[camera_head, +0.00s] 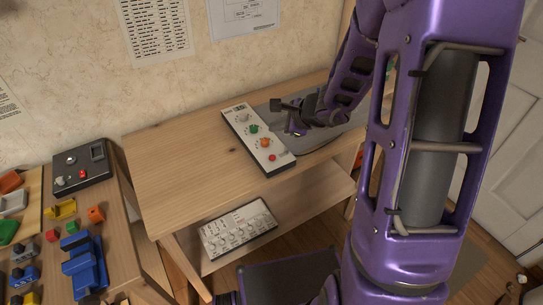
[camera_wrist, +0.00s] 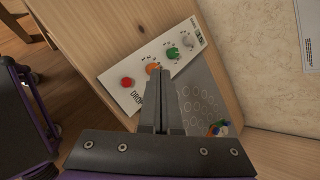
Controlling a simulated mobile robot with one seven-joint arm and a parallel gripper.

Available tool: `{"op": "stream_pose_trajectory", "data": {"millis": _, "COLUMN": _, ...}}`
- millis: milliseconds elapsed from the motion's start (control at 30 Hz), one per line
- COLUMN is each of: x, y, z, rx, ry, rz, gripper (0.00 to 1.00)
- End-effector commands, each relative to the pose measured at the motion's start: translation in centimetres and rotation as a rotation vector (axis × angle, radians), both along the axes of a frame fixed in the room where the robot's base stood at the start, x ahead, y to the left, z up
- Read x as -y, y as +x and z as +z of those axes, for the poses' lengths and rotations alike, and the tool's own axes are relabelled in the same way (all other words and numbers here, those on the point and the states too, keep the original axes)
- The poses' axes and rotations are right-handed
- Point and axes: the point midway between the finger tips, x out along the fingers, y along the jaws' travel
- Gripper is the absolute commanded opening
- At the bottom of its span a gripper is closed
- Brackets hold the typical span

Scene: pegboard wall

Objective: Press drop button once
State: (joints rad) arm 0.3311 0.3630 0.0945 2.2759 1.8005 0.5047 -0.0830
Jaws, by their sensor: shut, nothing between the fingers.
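A white control panel (camera_head: 247,138) lies on the wooden table, with a grey-white knob (camera_head: 243,117), a green knob (camera_head: 254,129), an orange knob (camera_head: 265,143) and a red button (camera_head: 272,157) along it. In the wrist view the red button (camera_wrist: 127,82) is at the left end, beside dark lettering that seems to read DROP. My gripper (camera_wrist: 161,72) is shut and empty. Its fingertips appear in front of the panel near the orange knob (camera_wrist: 152,68), right of the red button. In the head view my gripper (camera_head: 294,130) is at the panel's right side; contact cannot be told.
A grey perforated mat (camera_head: 325,137) lies right of the panel. A second white panel with several knobs (camera_head: 238,230) sits on the lower shelf. A black box with a red button (camera_head: 82,168) and coloured parts occupy the left table. The wooden tabletop (camera_head: 180,165) is clear left of the panel.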

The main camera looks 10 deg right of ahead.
Motion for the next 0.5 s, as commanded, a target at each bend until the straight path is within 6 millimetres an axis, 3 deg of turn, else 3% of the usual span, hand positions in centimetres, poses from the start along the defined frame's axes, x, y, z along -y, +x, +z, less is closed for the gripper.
{"op": "stream_pose_trajectory", "data": {"millis": 233, "x": 0.0, "y": 0.0, "z": -1.1, "rx": -0.001, "ry": 0.0, "rz": -0.001, "gripper": 0.0}}
{"op": "stream_pose_trajectory", "data": {"millis": 500, "x": 0.0, "y": 0.0, "z": -5.0, "rx": -0.001, "ry": 0.0, "rz": -0.002, "gripper": 0.0}}
